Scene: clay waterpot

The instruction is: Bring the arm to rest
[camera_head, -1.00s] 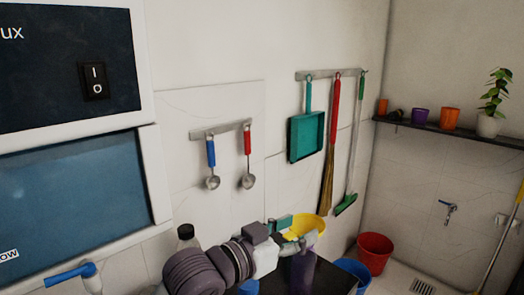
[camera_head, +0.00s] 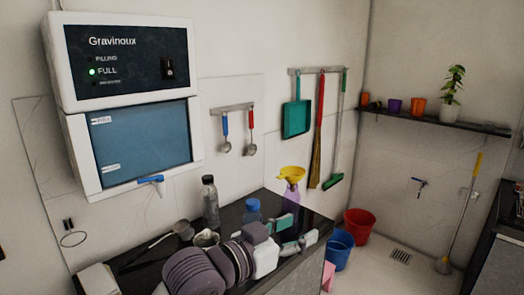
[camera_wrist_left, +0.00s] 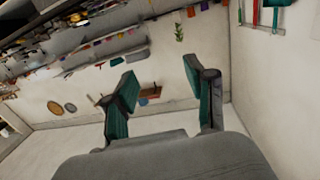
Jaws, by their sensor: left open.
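My left arm comes in from the bottom of the head view. Its gripper (camera_head: 292,235) is open and empty, with teal finger pads apart, in front of the dark counter (camera_head: 318,228). In the left wrist view the two fingers (camera_wrist_left: 161,78) stand wide apart with nothing between them. Behind the gripper in the head view is a purple bottle (camera_head: 291,196) with a yellow funnel (camera_head: 291,173) on top. The gripper partly covers the bottle. My right gripper is not in view.
A dark bottle (camera_head: 210,203), a blue-topped container (camera_head: 252,208) and metal pots (camera_head: 206,238) stand on the counter. The wall dispenser (camera_head: 130,100) is at left. Red (camera_head: 358,223) and blue (camera_head: 339,250) buckets stand on the floor to the right. A shelf (camera_head: 440,122) holds pots.

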